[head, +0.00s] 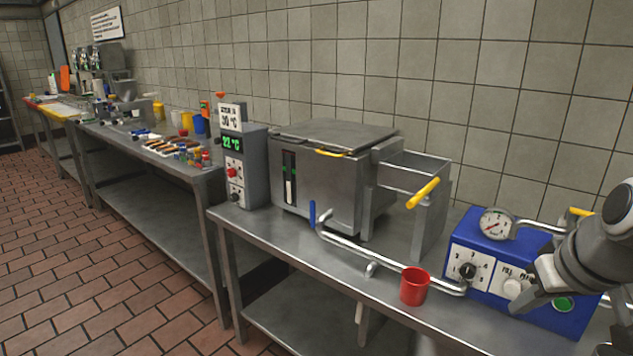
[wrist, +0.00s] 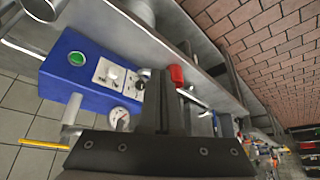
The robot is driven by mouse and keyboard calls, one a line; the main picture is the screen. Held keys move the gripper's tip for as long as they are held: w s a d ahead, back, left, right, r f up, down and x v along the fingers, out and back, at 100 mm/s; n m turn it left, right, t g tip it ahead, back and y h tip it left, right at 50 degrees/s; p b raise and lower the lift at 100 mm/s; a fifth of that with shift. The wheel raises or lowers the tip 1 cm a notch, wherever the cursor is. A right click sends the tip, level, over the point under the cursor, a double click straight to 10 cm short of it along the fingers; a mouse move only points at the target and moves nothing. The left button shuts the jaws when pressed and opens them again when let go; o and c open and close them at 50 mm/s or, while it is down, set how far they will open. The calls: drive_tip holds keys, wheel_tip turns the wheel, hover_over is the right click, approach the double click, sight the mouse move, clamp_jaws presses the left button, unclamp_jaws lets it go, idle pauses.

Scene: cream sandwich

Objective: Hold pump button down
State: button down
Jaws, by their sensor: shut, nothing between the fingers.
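The pump is a blue box (head: 463,238) on the steel table at the right, with a round gauge (head: 497,224) on top. Its front has a black selector knob (head: 467,271), a white knob (head: 513,288) and a green button (head: 563,304). The green button also shows in the wrist view (wrist: 76,59), left of my fingers. My gripper (head: 521,306) is shut and empty in front of the panel, its tips near the white knob and left of the green button. I cannot tell whether they touch the panel.
A steel fryer-like tank (head: 320,190) and a grey temperature unit (head: 243,170) stand further left. The bare front strip of the table (head: 290,246) is clear.

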drive_tip(key=shift+w+d+f+b, duration=2.15)
drive_tip(key=shift+d+b, duration=1.15)
drive_tip(key=shift+d, duration=0.55)
drive_tip(key=b, duration=0.1)
approach(567, 305)
drive_tip(key=shift+x, duration=3.6)
drive_tip(key=shift+s+a, duration=1.65)
drive_tip(key=shift+s, duration=0.25)
